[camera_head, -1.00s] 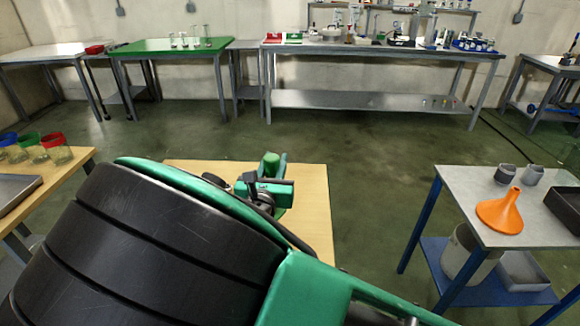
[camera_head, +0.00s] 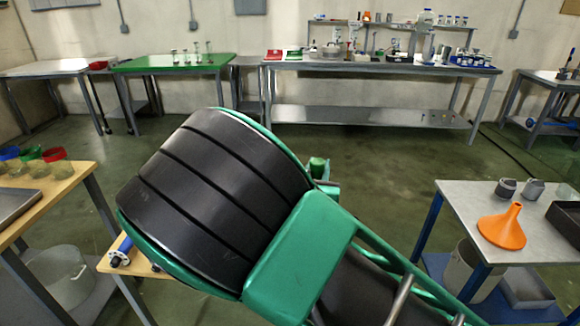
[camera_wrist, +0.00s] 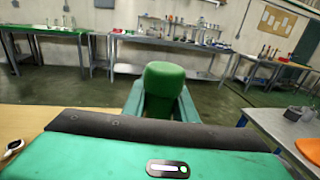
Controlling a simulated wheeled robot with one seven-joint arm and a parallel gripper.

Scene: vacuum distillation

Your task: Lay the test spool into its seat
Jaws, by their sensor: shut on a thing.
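In the wrist view, my gripper (camera_wrist: 165,100) has its two teal fingers closed on the sides of a green, round-topped piece, which I take to be the test spool (camera_wrist: 165,80). Its top stands above the fingers and its lower part is hidden by the gripper body. In the head view, the green top of the test spool (camera_head: 317,167) shows just past my large black and teal arm link. Most of my gripper is hidden there. I cannot make out the spool's seat in either view.
A wooden table (camera_head: 115,264) lies below my arm, mostly hidden, with a blue and black item (camera_head: 121,251) on it. A grey table (camera_head: 455,205) at right holds an orange funnel (camera_head: 502,228). Jars (camera_head: 53,160) stand at left. Clear floor lies towards the back benches.

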